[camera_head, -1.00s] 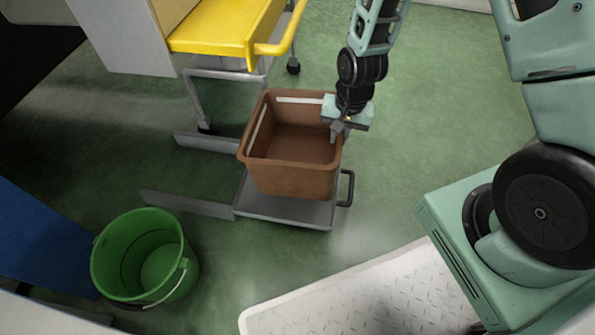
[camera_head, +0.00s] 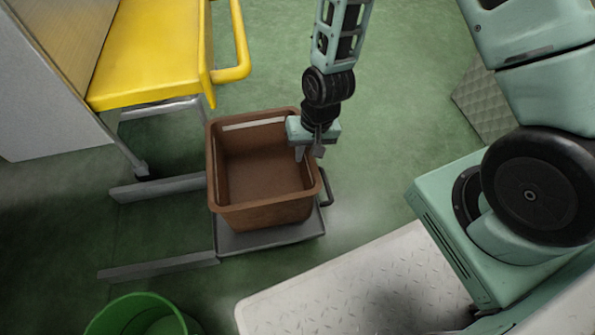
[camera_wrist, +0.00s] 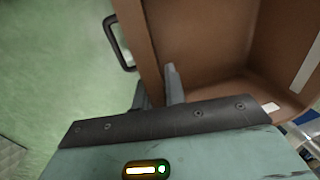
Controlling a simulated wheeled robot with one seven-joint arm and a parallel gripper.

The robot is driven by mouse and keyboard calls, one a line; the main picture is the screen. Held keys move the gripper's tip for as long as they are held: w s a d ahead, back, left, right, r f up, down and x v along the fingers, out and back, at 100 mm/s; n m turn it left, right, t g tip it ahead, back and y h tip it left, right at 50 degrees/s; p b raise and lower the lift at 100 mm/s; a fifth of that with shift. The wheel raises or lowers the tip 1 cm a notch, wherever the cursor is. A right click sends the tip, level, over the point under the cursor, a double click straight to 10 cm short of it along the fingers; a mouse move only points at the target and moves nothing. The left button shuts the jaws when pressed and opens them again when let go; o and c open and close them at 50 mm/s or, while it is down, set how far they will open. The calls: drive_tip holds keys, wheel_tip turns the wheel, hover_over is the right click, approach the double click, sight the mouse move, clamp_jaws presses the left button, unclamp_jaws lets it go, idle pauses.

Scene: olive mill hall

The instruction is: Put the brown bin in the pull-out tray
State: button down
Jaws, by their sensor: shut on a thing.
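The brown bin (camera_head: 265,217) is an open-topped box, upright and empty. It is over the grey pull-out tray (camera_head: 278,239), whose front strip shows below the bin. I cannot tell whether the bin's base touches the tray. The tray has a dark handle (camera_head: 327,190) on its right side, also visible in the wrist view (camera_wrist: 117,42). My gripper (camera_head: 310,153) is shut on the bin's right wall at the rim. In the wrist view, my gripper's fingers (camera_wrist: 158,92) straddle this wall of the bin (camera_wrist: 205,45). The bin hides most of the tray.
Two grey rails (camera_head: 160,266) reach left from the tray along the green floor. A yellow bench (camera_head: 150,55) with a handrail stands behind left. A green bucket (camera_head: 140,318) is at the bottom left. A pale tread plate (camera_head: 350,285) lies in front. Floor behind my arm is clear.

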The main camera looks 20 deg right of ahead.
drive_tip(key=shift+f+b, duration=1.35)
drive_tip(key=shift+f, duration=1.35)
drive_tip(key=shift+f, duration=0.2)
drive_tip(key=c, duration=1.5)
unclamp_jaws()
drive_tip(key=shift+o, duration=0.2)
wheel_tip(320, 180, up, 12)
drive_tip(key=d+p, duration=0.2)
drive_tip(key=p, duration=0.6)
wheel_tip(320, 180, up, 15)
drive_tip(key=n, duration=0.5)
hover_over(304, 165)
drive_tip(key=s+a, duration=0.4)
drive_tip(key=s, duration=0.1)
drive_tip(key=s+r+n+h, duration=0.1)
drive_tip(key=s+r+n, duration=0.3)
drive_tip(key=s+r, duration=0.5)
drive_tip(key=shift+s+a+n+g+h, duration=0.3)
drive_tip(key=shift+s+n, duration=0.1)
